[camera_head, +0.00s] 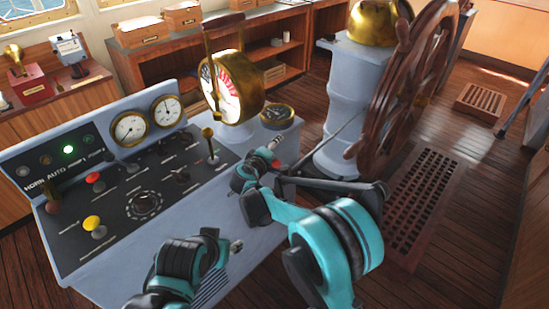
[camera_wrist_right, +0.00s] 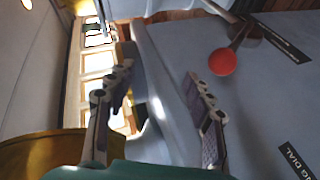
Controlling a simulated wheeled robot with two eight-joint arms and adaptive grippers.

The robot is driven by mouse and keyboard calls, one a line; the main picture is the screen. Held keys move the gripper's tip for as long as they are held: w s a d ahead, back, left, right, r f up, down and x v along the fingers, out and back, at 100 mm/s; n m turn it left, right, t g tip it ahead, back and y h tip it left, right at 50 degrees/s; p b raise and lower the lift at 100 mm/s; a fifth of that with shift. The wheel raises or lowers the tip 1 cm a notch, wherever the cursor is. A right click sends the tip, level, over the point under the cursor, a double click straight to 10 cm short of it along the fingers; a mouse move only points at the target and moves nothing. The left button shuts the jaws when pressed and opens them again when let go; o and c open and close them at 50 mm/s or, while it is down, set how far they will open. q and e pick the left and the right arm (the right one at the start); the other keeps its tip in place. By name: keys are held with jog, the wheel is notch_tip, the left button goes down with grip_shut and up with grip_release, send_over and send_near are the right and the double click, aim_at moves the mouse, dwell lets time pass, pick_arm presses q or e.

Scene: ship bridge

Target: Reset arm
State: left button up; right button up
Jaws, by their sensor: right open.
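My right arm reaches over the right part of the grey control console (camera_head: 262,238) in the head view. Its gripper (camera_head: 266,158) is beside a small red knob (camera_head: 277,163), near the console's right edge. In the right wrist view the two fingers of the right gripper (camera_wrist_right: 160,78) stand apart with nothing between them. The red ball knob (camera_wrist_right: 222,62) on its lever lies just outside the right finger; contact cannot be told.
A brass engine telegraph (camera_head: 232,88) stands behind my right gripper. Gauges, levers and a yellow knob (camera_head: 92,223) cover the console's left side. The wooden ship's wheel (camera_head: 408,85) stands behind and right of my right arm.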

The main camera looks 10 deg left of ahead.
jog(key=shift+r, duration=0.5)
jog(key=shift+d, duration=0.1)
jog(key=s+d+r+m+g, duration=0.25)
jog(key=s+d, duration=0.45)
jog(key=d, duration=0.4)
jog(key=s+d+r+m+g, duration=0.2)
jog(key=s+d+r+m, duration=0.1)
jog(key=s+d, duration=0.6)
jog(key=s+d+f+m+y, duration=0.1)
jog(key=s+d+f+m, duration=0.1)
jog(key=s, duration=0.5)
jog(key=s+d+f+m+g+y, duration=0.1)
jog(key=s+d+f+m, duration=0.1)
jog(key=s, duration=0.6)
jog(key=s+d+f+m+g+y, duration=0.1)
jog(key=s+d+m, duration=0.1)
jog(key=s+d, duration=0.2)
jog(key=shift+s+f, duration=0.4)
jog(key=shift+s, duration=1.25)
